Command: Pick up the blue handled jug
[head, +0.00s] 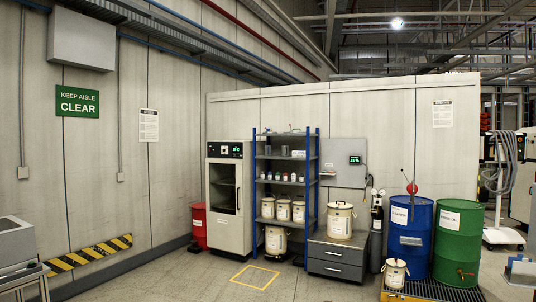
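I cannot make out a blue handled jug in the head view. A blue drum (410,238) with a hand pump (411,190) on its lid stands at the right. A green drum (458,243) stands beside it. A small cream container (395,273) stands in front of the blue drum. Neither of my grippers shows in this view.
A blue-framed shelf (285,182) holds cream tins and small bottles. A grey drawer cabinet (336,256) bears a larger cream can (340,221). A white cabinet (229,200) and red bin (199,226) stand left. The floor (190,272) at left-centre is clear.

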